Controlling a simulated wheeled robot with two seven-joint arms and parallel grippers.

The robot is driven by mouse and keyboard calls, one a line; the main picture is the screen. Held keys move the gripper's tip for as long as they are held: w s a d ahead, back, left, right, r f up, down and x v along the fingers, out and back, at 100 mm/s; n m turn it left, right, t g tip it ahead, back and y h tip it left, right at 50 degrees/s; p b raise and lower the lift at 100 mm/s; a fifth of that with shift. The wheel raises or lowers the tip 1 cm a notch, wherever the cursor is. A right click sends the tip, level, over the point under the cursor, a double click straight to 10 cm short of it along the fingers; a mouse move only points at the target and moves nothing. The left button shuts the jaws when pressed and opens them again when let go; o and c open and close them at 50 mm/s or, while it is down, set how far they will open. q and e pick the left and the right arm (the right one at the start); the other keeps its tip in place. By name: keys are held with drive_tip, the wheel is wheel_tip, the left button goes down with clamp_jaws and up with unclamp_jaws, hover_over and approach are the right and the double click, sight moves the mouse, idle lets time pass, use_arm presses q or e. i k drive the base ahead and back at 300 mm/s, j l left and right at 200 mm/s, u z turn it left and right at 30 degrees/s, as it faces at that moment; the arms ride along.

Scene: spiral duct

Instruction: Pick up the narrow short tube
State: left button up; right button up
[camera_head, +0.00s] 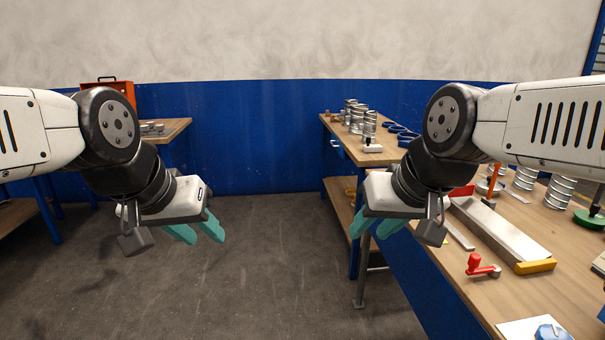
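Several silver ribbed tubes (357,118) stand upright on the far workbench, beyond my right gripper. One narrower tube (370,124) stands at the front of that group, behind a small white block. More silver tubes, including a wider one (560,190), stand on the near right workbench. I cannot tell for sure which is the narrow short tube. My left gripper (197,232) hangs over open floor with its teal fingers apart and empty. My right gripper (376,232) is beside the left edge of the right workbench, its teal fingers apart and empty, touching no tube.
The right workbench (545,222) holds a long metal bar tool (500,232), a red-handled crank (481,266) and a green round base (590,219). Blue rings (402,130) lie on the far bench. A red toolbox (107,86) sits at left. The middle floor is clear.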

sight(368, 127)
drive_tip(key=i, duration=2.1)
drive_tip(key=i+z, duration=0.2)
drive_tip(key=i, duration=0.2)
drive_tip(key=i+j+z, duration=0.2)
drive_tip(key=i, duration=0.2)
drive_tip(key=i+j+z, duration=0.15)
drive_tip(key=i, duration=0.3)
drive_tip(key=i+j+z, duration=0.2)
drive_tip(key=i, duration=0.15)
drive_tip(key=i+z, duration=0.1)
drive_tip(key=i, duration=0.3)
drive_tip(key=i+j, duration=0.15)
drive_tip(key=i, duration=0.2)
drive_tip(key=z, duration=0.05)
